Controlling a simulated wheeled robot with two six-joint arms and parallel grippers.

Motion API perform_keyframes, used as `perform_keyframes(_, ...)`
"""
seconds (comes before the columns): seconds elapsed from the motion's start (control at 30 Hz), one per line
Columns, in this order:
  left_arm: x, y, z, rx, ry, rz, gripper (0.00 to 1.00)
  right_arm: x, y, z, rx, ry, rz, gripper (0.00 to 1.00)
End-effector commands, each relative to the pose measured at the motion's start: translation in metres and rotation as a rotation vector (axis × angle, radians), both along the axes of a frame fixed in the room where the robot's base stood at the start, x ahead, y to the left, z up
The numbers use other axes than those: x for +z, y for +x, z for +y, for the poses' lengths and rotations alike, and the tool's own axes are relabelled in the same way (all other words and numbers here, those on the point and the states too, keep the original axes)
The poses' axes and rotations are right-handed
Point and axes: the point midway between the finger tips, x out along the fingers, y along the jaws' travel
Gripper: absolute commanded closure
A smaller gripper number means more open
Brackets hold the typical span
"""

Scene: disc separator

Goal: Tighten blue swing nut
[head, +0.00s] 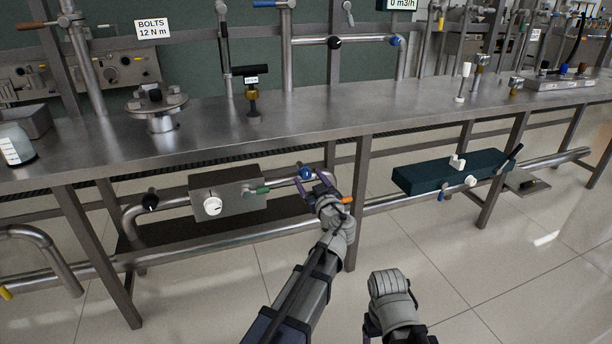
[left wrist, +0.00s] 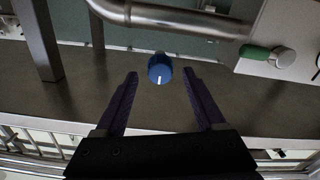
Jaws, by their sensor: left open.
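The blue swing nut (head: 305,173) is a round blue knob at the right end of the pipework under the bench. In the left wrist view the blue nut (left wrist: 160,68) shows a white mark and lies between the lines of the two fingers, near tip level. My left gripper (head: 313,181) is open and empty, with its dark purple fingers (left wrist: 160,80) apart on either side of the nut. No contact shows. My right arm's end (head: 391,300) is low in the head view, apart from the nut; its fingers cannot be made out clearly.
A grey box with a white knob (head: 212,206) and a green handle (head: 256,190) sit left of the nut. A bench leg (head: 357,205) stands just right of my left gripper. A dark teal box (head: 452,172) is farther right. The floor in front is clear.

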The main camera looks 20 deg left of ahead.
Motion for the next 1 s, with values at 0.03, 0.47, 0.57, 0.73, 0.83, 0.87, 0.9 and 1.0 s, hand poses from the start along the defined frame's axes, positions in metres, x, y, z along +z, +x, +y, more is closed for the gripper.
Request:
perform_keyframes(0.03, 0.0, 0.009, 0.005, 0.002, 0.0, 0.0, 0.29, 0.0, 0.0, 0.0, 0.0, 0.0, 0.0, 0.24)
perform_keyframes(0.47, 0.0, 0.028, 0.019, 0.0, -0.001, 0.001, 0.29, 0.0, 0.0, 0.0, 0.0, 0.0, 0.0, 0.24)
perform_keyframes(0.57, 0.0, 0.028, 0.019, 0.0, -0.001, 0.001, 0.29, 0.0, 0.0, 0.0, 0.0, 0.0, 0.0, 0.24)
perform_keyframes(0.73, 0.0, 0.028, 0.019, 0.0, -0.001, 0.001, 0.41, 0.0, 0.0, 0.0, 0.0, 0.0, 0.0, 0.24)
perform_keyframes(0.83, 0.0, 0.028, 0.019, 0.0, -0.001, 0.001, 0.52, 0.0, 0.0, 0.0, 0.0, 0.0, 0.0, 0.24)
perform_keyframes(0.87, 0.0, 0.028, 0.019, 0.0, -0.001, 0.001, 0.55, 0.0, 0.0, 0.0, 0.0, 0.0, 0.0, 0.24)
perform_keyframes(0.9, 0.0, 0.028, 0.019, 0.0, -0.001, 0.001, 0.6, 0.0, 0.0, 0.0, 0.0, 0.0, 0.0, 0.24)
perform_keyframes(1.0, 0.0, 0.028, 0.019, 0.0, -0.001, 0.001, 0.71, 0.0, 0.0, 0.0, 0.0, 0.0, 0.0, 0.24)
